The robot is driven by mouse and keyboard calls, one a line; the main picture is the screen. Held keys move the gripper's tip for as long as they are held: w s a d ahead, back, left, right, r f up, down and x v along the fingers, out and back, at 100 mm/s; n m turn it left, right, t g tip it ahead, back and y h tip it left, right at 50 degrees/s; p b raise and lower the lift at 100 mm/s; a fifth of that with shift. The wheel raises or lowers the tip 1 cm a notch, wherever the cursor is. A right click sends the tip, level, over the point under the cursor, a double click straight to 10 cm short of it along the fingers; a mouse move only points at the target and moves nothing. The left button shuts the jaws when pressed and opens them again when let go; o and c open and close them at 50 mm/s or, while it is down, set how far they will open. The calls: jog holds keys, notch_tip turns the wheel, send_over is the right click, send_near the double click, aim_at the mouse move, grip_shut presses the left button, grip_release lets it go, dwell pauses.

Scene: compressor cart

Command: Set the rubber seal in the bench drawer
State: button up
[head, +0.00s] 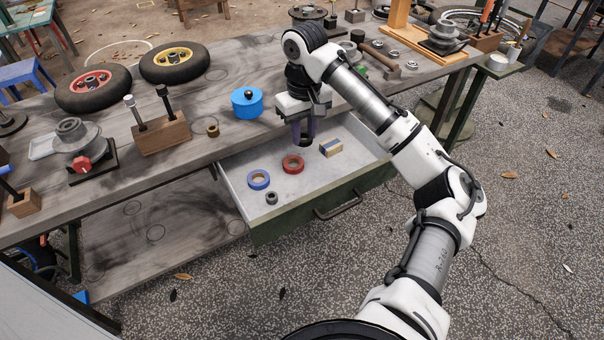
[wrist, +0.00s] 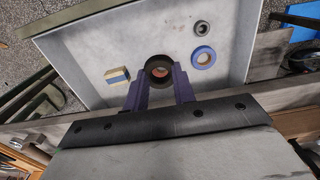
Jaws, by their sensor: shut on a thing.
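My gripper (head: 304,138) points down over the open bench drawer (head: 350,192), its purple fingers shut on a black ring that looks like the rubber seal (head: 307,141). In the wrist view the seal (wrist: 150,78) sits between the fingertips (wrist: 159,80), its hole facing the camera. Something reddish, probably the red tape roll (head: 293,164), shows through the hole. The seal appears to be above the pale floor of the drawer (wrist: 85,50); its exact height is hard to tell.
The drawer also holds a blue tape roll (head: 250,184), a small dark ring (head: 271,198) and a small blue-and-tan block (head: 331,148). The drawer floor has bare room at front right. A blue pot (head: 247,103) and a brass nut (head: 213,131) stand on the bench nearby.

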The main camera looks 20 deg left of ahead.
aim_at(304, 186)
notch_tip(304, 186, down, 16)
jog(key=shift+f, duration=0.1)
dwell(0.4)
jog(key=o, duration=0.9)
jog(key=shift+f, duration=0.1)
jog(key=shift+o, duration=0.2)
notch_tip(304, 186, up, 12)
